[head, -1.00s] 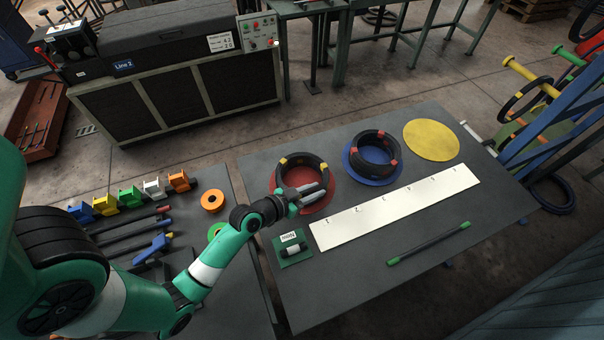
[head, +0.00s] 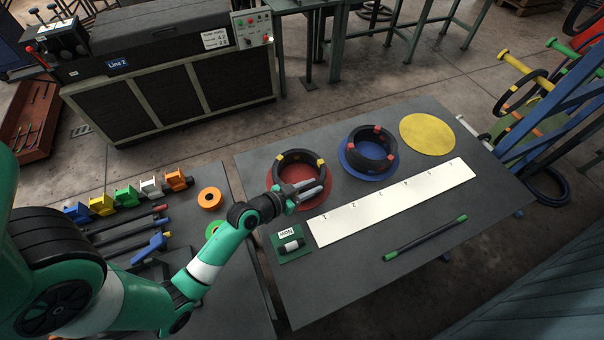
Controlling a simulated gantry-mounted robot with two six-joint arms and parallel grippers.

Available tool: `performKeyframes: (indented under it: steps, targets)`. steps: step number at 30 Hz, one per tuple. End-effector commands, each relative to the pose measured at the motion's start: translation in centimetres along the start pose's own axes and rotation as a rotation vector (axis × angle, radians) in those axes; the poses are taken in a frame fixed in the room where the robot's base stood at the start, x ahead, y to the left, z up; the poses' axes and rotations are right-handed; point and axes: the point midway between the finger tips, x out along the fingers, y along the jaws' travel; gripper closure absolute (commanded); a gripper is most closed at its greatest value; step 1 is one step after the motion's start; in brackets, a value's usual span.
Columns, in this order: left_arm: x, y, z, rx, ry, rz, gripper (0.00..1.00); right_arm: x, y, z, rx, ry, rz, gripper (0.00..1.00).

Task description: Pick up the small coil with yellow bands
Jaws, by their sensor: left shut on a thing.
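The small black coil with yellow bands (head: 301,154) is at the red disc (head: 273,200) on the grey table. My left gripper (head: 319,186) is at the coil's near side, shut on its wall. The fingers point right and hide part of the near wall. I cannot tell whether the coil is lifted off the disc. My right gripper is not in view.
A black coil with red bands (head: 384,141) sits on a blue disc (head: 352,168). A bare yellow disc (head: 428,135) lies at the back right.

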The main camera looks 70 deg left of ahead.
Motion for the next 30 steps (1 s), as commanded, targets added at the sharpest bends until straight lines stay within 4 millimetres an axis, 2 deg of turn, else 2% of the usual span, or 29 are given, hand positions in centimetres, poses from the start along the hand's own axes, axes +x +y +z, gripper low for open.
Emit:
performKeyframes:
  steps: [2,7,13,17,21,22,27,30]
  targets:
    - [0.0,0.0,0.3,-0.002,-0.008,0.001,1.00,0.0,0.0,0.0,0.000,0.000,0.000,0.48]
    - [-0.3,0.0,-0.5,-0.001,-0.006,0.001,1.00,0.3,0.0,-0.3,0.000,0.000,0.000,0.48]
    - [-1.4,0.0,-3.4,0.000,0.001,-0.001,1.00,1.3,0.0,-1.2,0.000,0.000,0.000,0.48]
    - [-4.5,0.7,-5.1,0.000,0.001,0.000,1.00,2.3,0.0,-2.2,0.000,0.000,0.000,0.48]
    - [-8.6,1.6,-7.4,0.001,0.002,-0.001,1.00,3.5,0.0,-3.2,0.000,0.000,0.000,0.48]
    - [-9.6,2.0,-6.9,0.000,-0.003,0.000,1.00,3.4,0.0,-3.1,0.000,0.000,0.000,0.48]
    - [-14.0,3.3,-6.9,-0.001,-0.002,0.000,1.00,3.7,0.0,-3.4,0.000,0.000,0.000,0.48]
    - [-15.6,3.8,-7.0,0.000,-0.001,0.000,1.00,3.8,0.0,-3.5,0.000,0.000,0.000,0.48]
